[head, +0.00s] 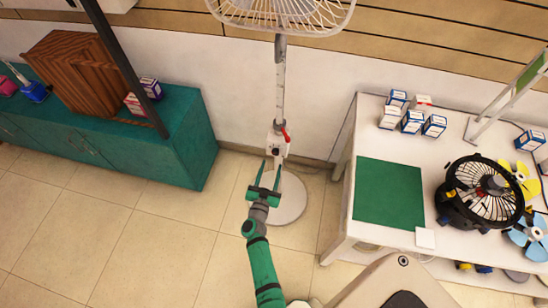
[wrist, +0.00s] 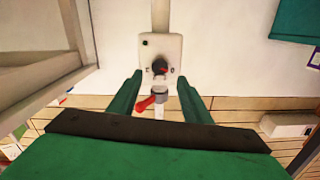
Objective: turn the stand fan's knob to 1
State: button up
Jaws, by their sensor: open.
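The stand fan (head: 280,85) stands by the wall, with its white cage (head: 285,12) at the top and its round base (head: 291,203) on the floor. Its white control box (head: 277,144) sits low on the pole and also shows in the wrist view (wrist: 147,46). The dark round knob (wrist: 160,67) has a red mark; the small figures beside it are too blurred to read. A red lever (head: 286,134) is on the pole close to the box. My gripper (head: 270,165) is open and empty. In the wrist view its fingers (wrist: 159,80) flank the knob, apart from it.
A white table (head: 342,226) stands on the right with a green mat (head: 389,193), several small boxes (head: 412,122) and a black fan (head: 485,193). A teal cabinet (head: 190,140) stands on the left. A dark slanted post (head: 125,65) crosses before it. The floor between is free.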

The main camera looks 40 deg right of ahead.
aim_at(275, 154)
jog(key=shift+x, duration=3.1)
jog(key=c, duration=1)
